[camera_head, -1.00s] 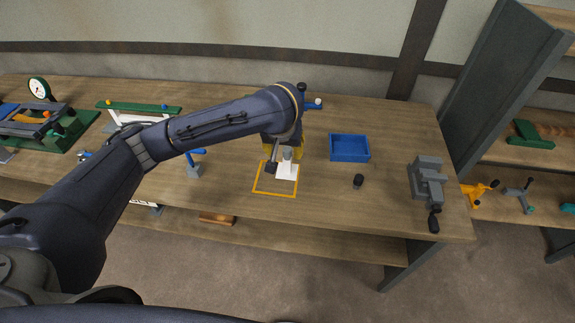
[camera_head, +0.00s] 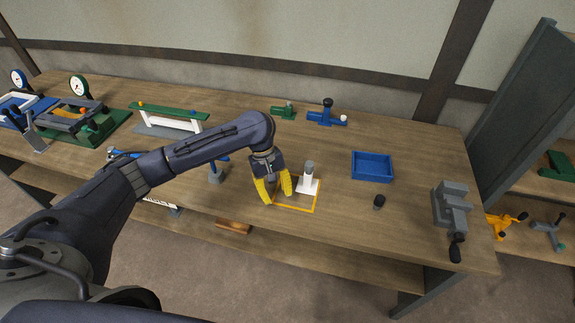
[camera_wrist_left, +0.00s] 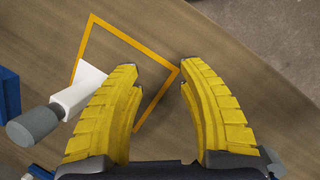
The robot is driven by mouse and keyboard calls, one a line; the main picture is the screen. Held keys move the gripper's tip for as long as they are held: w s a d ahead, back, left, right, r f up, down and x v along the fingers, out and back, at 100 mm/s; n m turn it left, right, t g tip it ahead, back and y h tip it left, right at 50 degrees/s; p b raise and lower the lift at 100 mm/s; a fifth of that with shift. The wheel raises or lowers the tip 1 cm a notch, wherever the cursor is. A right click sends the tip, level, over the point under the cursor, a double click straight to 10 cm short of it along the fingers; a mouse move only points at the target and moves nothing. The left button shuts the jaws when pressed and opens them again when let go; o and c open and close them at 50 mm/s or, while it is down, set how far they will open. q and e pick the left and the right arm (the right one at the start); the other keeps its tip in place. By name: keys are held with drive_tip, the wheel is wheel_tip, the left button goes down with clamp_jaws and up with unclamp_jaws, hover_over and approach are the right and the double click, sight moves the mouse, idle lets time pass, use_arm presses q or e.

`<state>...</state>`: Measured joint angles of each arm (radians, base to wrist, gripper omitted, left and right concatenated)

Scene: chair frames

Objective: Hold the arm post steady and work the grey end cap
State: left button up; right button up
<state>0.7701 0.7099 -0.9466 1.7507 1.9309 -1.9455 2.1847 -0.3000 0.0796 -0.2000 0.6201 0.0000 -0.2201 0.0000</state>
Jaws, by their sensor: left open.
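The arm post (camera_head: 306,186) is white and stands upright inside the orange square outline on the bench. The grey end cap (camera_head: 310,168) sits on its top. In the left wrist view, the white post (camera_wrist_left: 80,90) and the grey cap (camera_wrist_left: 35,126) lie to the left of the left finger, outside the jaws; the finger hides part of the post. My left gripper (camera_head: 277,198) has yellow fingers, is open and empty, and is just left of the post in the head view. Between its fingertips (camera_wrist_left: 158,64) the wrist view shows only bench and outline. My right gripper is not in view.
A grey vise (camera_head: 452,206) is at the right end. Blue (camera_head: 327,118) and green (camera_head: 284,112) fixtures stand behind. A blue-handled tool (camera_head: 217,170) stands left, near my arm.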

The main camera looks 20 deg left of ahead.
sight(306, 179)
use_arm(q)
drive_tip(key=n, duration=0.1)
drive_tip(key=h, duration=0.1)
drive_tip(key=n+h, duration=0.1)
drive_tip(key=shift+w+a+f+n+g, duration=0.2)
drive_tip(key=shift+a+f+n+g, duration=0.1)
drive_tip(key=w+n+h, duration=0.1)
drive_tip(key=n, duration=0.1)
drive_tip(key=w+r+n+h, duration=0.1)
drive_tip(key=n+h, duration=0.1)
drive_tip(key=shift+w+a+r+t, duration=0.1)
drive_tip(key=shift+w+r+t, duration=0.05)
drive_tip(key=shift+w+t, duration=0.25)
drive_tip(key=w+r+n+h, duration=0.1)
drive_tip(key=w+r+n+t+h, duration=0.1)
drive_tip(key=w, duration=0.1)
drive_tip(key=w+r+n, duration=0.1)
drive_tip(key=shift+w+d+t+h, duration=0.15)
drive_tip(key=shift+d+t+h, duration=0.25)
drive_tip(key=shift+w+d+r+n, duration=0.3)
drive_tip(key=shift+w+r+n, duration=0.05)
drive_tip(key=shift+n, duration=0.15)
drive_tip(key=shift+x, duration=3.9)
drive_tip(key=shift+w+d+r, duration=0.1)
drive_tip(key=shift+w+r, duration=0.1)
clamp_jaws()
drive_tip(key=shift+s+f, duration=0.1)
drive_tip(key=shift+f, duration=0.1)
